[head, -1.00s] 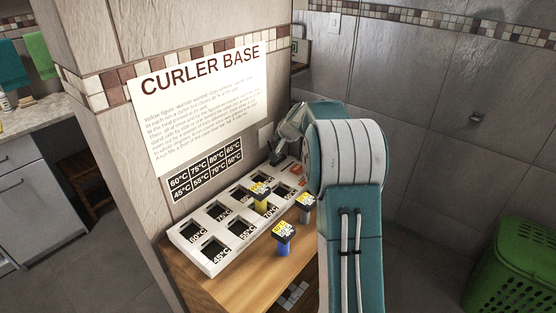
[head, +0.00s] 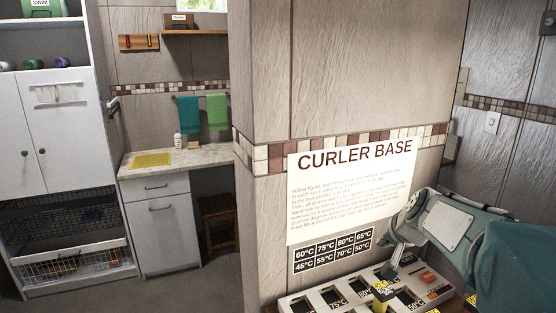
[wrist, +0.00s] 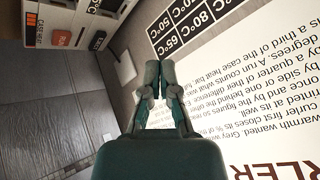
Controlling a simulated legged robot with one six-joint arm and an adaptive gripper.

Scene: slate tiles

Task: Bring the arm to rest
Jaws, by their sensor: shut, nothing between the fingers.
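My arm comes in from the right edge of the head view, folded, with my gripper (head: 390,271) pointing down over the white curler base (head: 292,308). In the wrist view my gripper (wrist: 159,70) has its two fingertips together with nothing between them. A yellow curler (head: 382,292) with a dark labelled top stands in the base, just below my gripper in the picture. The tops of other curlers (head: 471,299) show only in part at the bottom edge. I cannot tell how far my fingertips are above the base.
A "CURLER BASE" sign (head: 350,190) and a temperature chart (head: 332,251) are on the wall close behind my gripper. On the left stand a sink counter (head: 180,160), a white cabinet (head: 60,130) and a wooden stool (head: 217,222). Grey floor (head: 190,285) lies open between.

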